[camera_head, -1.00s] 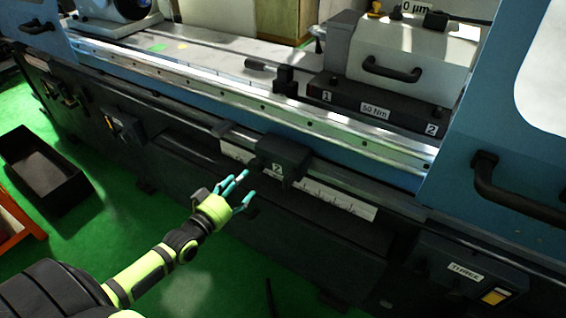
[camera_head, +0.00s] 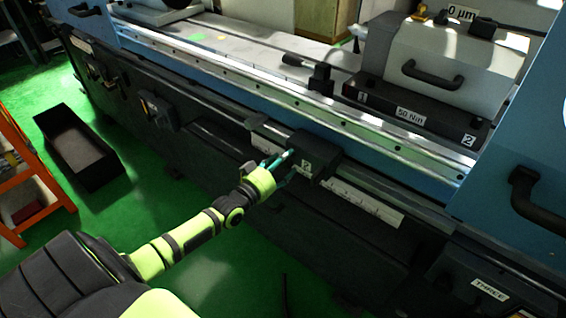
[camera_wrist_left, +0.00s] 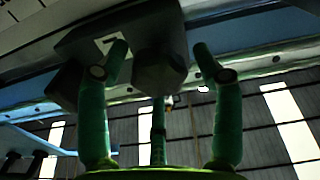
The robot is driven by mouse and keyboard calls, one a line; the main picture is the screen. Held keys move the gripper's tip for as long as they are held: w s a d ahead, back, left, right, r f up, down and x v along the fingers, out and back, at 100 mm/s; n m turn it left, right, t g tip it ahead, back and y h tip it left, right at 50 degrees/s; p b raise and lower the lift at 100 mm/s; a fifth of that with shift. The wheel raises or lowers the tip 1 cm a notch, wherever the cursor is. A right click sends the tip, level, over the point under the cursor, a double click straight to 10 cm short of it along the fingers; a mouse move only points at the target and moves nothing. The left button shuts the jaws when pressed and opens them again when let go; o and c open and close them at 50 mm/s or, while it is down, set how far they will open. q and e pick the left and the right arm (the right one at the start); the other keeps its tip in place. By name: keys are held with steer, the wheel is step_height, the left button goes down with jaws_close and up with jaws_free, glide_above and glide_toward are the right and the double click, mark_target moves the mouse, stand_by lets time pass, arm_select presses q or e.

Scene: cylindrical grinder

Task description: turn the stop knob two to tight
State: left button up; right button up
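The dark stop block labelled 2 (camera_head: 322,148) sits on the rail along the front of the grinder. In the left wrist view the block (camera_wrist_left: 85,45) is overhead, with a dark faceted knob (camera_wrist_left: 160,72) sticking out of it. My left gripper (camera_head: 284,165) is close at the left front of the block. In the wrist view its teal fingers stand apart on both sides of the knob, with a third finger below. I cannot tell whether any finger touches the knob. In the head view the fingers hide most of the knob. My right gripper is not in view.
A white scale strip (camera_head: 352,198) runs below the rail to the right. The black box marked 1, 2 and 50 Nm (camera_head: 412,115) stands on the machine bed. A door handle (camera_head: 530,205) is at the right. A black bin (camera_head: 75,150) stands on the green floor.

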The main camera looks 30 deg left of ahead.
arm_select(q)
steer(key=c, duration=0.7)
steer(key=shift+c, duration=0.3)
steer(key=shift+r, duration=0.15)
steer(key=shift+w+r+m, duration=0.1)
steer(key=shift+r+m, duration=0.1)
steer(key=shift+m, duration=0.4)
steer(key=shift+m+p, duration=0.6)
steer(key=shift+m, duration=0.5)
steer(key=m, duration=0.4)
steer(key=shift+m+p, duration=0.3)
steer(key=m, duration=0.4)
steer(key=shift+d+m, duration=0.1)
steer(key=shift+m, duration=0.2)
steer(key=m, duration=0.2)
steer(key=m+b, duration=0.1)
steer(key=m, duration=0.2)
steer(key=shift+d+f, duration=0.1)
steer(key=shift+f, duration=0.1)
steer(key=shift+m, duration=0.3)
